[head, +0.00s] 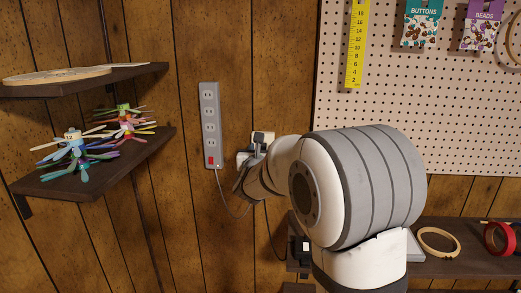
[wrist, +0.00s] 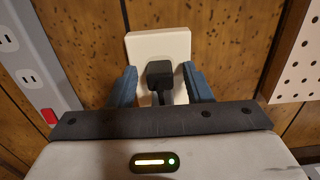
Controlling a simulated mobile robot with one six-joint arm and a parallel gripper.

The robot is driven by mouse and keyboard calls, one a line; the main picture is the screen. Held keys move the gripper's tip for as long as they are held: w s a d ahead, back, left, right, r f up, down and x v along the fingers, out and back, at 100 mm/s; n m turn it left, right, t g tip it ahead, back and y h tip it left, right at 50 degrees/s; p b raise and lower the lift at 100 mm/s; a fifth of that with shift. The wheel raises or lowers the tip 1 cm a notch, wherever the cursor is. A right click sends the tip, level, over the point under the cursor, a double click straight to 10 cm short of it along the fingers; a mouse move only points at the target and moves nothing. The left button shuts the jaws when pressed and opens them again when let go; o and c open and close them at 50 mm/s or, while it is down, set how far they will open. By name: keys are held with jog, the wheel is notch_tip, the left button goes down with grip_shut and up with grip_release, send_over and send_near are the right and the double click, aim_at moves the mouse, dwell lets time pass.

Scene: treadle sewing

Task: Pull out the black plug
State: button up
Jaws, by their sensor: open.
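The black plug (wrist: 160,73) sits against the white wall outlet (wrist: 147,43) in the wrist view. My gripper (wrist: 160,78) is open, with one blue-grey finger on each side of the plug. There is a gap between each finger and the plug, and the fingertips are close to the outlet plate. In the head view the outlet (head: 243,157) shows partly behind my gripper (head: 257,140), and the dark plug is hard to tell apart from it there.
A grey power strip (head: 209,125) with a red switch hangs on the wood wall left of the outlet. A cord loops below it. Shelves with thread bundles (head: 122,127) are at left. A pegboard (head: 430,110) is at right, above a shelf with a wooden hoop (head: 421,240).

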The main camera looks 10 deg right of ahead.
jog(key=shift+c, duration=0.3)
grip_shut()
jog(key=shift+s, duration=0.15)
jog(key=shift+b+v, duration=0.7)
jog(key=shift+v, duration=2.2)
